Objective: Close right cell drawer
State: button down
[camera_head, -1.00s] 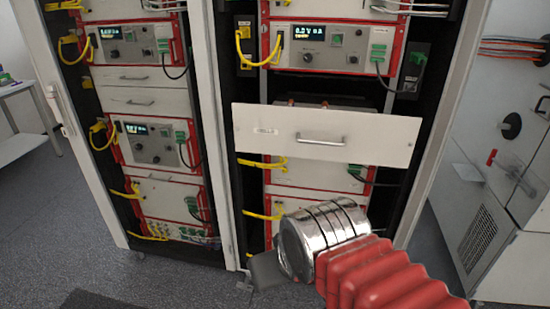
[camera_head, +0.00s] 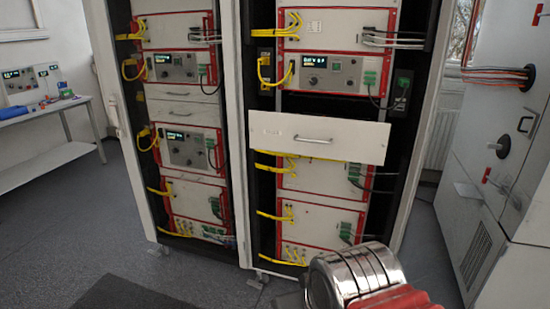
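The right cell drawer (camera_head: 350,139) has a white front panel with a metal bar handle (camera_head: 313,140). It is in the right rack, below the upper instrument with the lit display. It stands pulled out, its panel overlapping the rack's frame and the unit below. My arm's metal wrist and red sleeve show at the bottom, right of centre, below and in front of the drawer, with a clear gap to it.
The left rack (camera_head: 185,145) has drawer fronts flush with its face. Yellow and green-plugged cables run beside the instruments. A grey cabinet (camera_head: 490,240) with red handles stands at right, a bench (camera_head: 50,108) at far left. Open floor (camera_head: 90,235) lies in front.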

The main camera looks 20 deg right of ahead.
aim_at(360, 142)
jog(key=k, duration=0.25)
jog(key=u, duration=0.45)
jog(key=i, duration=1.8)
jog(key=z, duration=0.05)
